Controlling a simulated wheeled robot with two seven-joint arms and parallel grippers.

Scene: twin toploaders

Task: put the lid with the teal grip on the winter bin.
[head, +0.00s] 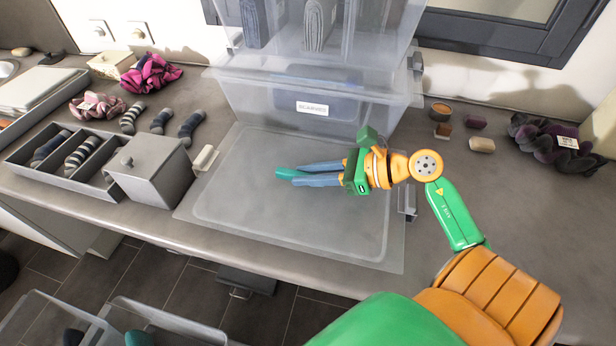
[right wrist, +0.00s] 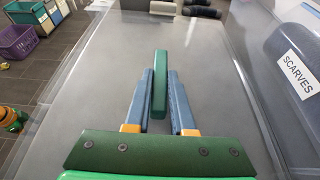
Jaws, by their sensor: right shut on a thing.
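A clear, flat lid (head: 245,215) lies level at the counter's front, and it fills much of the right wrist view (right wrist: 110,70). Its upright teal grip (head: 288,172) is between the fingertips of my right gripper (head: 290,175). The right wrist view shows the grip (right wrist: 160,80) between the two blue-grey fingers (right wrist: 160,95), which are shut on it. Whether the lid touches the counter I cannot tell. No label naming the winter bin is readable. My left gripper is out of view.
A clear bin labelled SCARVES (head: 290,105) stands behind the lid, with another bin (head: 345,30) on top. A grey box (head: 150,172) and a sock tray (head: 65,172) stand left. Two open clear bins (head: 165,318) are low at the front left. A purple-grey scrunchie (head: 548,145) lies right.

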